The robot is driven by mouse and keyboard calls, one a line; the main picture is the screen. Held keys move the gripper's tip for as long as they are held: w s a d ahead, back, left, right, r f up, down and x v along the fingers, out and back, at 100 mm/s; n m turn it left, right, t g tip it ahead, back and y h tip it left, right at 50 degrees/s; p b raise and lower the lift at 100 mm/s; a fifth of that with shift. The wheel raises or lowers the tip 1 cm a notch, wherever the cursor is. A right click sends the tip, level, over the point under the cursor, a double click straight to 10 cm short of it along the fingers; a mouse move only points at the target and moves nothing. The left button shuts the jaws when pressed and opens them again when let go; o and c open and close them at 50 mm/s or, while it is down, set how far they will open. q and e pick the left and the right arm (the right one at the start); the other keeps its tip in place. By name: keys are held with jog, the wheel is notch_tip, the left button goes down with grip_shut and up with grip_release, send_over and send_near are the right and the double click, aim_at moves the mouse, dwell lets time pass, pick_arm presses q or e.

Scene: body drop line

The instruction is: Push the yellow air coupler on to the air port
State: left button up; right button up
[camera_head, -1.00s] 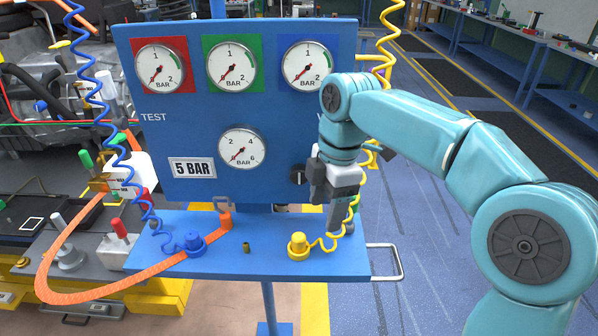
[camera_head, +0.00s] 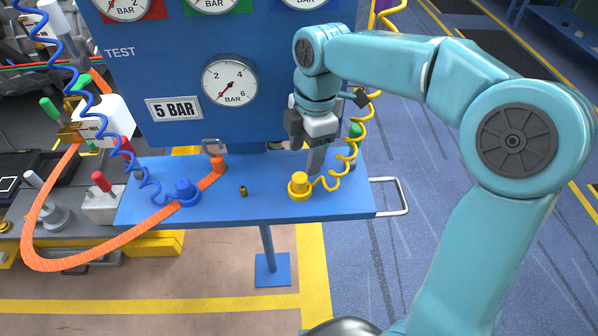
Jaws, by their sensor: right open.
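The yellow air coupler (camera_head: 299,187) stands upright on the blue shelf (camera_head: 225,207), with a coiled yellow hose running from its right side. A small brass fitting (camera_head: 243,191), which looks like the air port, stands on the shelf to its left. The coupler and fitting are apart. My right gripper (camera_head: 314,168) points down just above and behind the coupler, slightly to its right. It is open with nothing between its fingers; whether a fingertip touches the coupler is unclear. My left gripper is out of view.
A blue coupler (camera_head: 186,190) with a coiled blue hose and an orange hose (camera_head: 95,258) are at the shelf's left. The blue gauge panel (camera_head: 180,70) rises behind. A metal handle (camera_head: 401,196) sticks out at the right. The shelf's front middle is clear.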

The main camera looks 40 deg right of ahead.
aim_at(300, 177)
jog(key=f, duration=0.5)
jog(key=a+f, duration=0.1)
jog(key=f, duration=0.1)
jog(key=shift+f, duration=0.25)
jog(key=shift+w+f, duration=0.3)
jog(key=shift+f, duration=0.2)
jog(key=shift+s+r, duration=0.1)
jog(key=shift+s, duration=0.05)
jog(key=shift+c, duration=0.4)
grip_shut()
jog(key=shift+r+p, duration=2.9)
jog(key=shift+r, duration=0.6)
